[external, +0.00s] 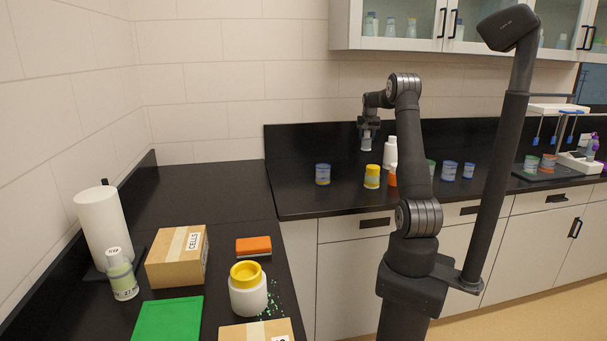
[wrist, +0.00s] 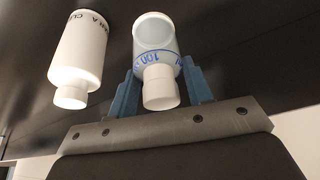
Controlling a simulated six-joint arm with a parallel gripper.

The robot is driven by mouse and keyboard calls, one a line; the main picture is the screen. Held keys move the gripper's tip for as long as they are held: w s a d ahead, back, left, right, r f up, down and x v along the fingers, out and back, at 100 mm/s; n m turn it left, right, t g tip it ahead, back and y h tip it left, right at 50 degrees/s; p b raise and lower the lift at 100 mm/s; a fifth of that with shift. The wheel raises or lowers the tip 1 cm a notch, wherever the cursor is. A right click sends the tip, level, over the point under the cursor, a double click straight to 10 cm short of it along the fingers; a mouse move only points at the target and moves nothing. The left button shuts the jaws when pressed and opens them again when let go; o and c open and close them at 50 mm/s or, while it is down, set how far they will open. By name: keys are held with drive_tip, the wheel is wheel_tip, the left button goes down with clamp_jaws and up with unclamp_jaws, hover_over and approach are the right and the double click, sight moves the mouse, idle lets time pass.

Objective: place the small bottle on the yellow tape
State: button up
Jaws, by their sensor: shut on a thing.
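My gripper (external: 367,130) is above the far black counter, shut on a small pale bottle (external: 366,143). In the wrist view, the small bottle (wrist: 154,45) has blue "100" markings and a white cap, and sits between the blue fingers of my gripper (wrist: 163,82). In the external view its lower end hangs clear of the counter. A yellow-topped cylinder (external: 372,177) stands on the counter below it; I cannot tell whether this is the yellow tape. I see no other clear yellow tape on the far counter.
A white bottle (external: 390,152) stands to the right of my gripper and shows in the wrist view (wrist: 80,50). An orange item (external: 392,178) and several blue-banded containers (external: 322,174) stand nearby. The counter left of them is clear. Boxes (external: 177,257) and a yellow-lidded jar (external: 248,292) occupy the near counter.

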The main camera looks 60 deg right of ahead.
drive_tip(key=w+a+r+n+t+y, duration=0.1)
drive_tip(key=w+a+r+n, duration=0.15)
drive_tip(key=w+a, duration=0.7)
drive_tip(key=w+a+r+n, duration=0.2)
drive_tip(key=w+a+n, duration=0.1)
drive_tip(key=a, duration=1.3)
drive_tip(key=w+a+r+n+t+y, duration=0.15)
drive_tip(key=w+a, duration=0.45)
drive_tip(key=a, duration=0.6)
drive_tip(key=s+a+r+n+y, duration=0.1)
drive_tip(key=a+n, duration=0.2)
drive_tip(key=a, duration=0.9)
drive_tip(key=s+a+r+n+y, duration=0.1)
drive_tip(key=a+r+n, duration=0.15)
drive_tip(key=a, duration=0.95)
drive_tip(key=s+a+r+n+g+y, duration=0.1)
drive_tip(key=s+a+n, duration=0.4)
drive_tip(key=s+a, duration=0.85)
drive_tip(key=s+a+r+n+y, duration=0.15)
drive_tip(key=s+a+n, duration=0.25)
drive_tip(key=s+a, duration=0.95)
drive_tip(key=s+a+f, duration=0.2)
drive_tip(key=a+f, duration=0.9)
drive_tip(key=a, duration=0.2)
drive_tip(key=shift+s+a+f, duration=0.15)
drive_tip(key=shift+s+a, duration=0.05)
drive_tip(key=shift+a, duration=0.05)
drive_tip(key=shift+f, duration=0.15)
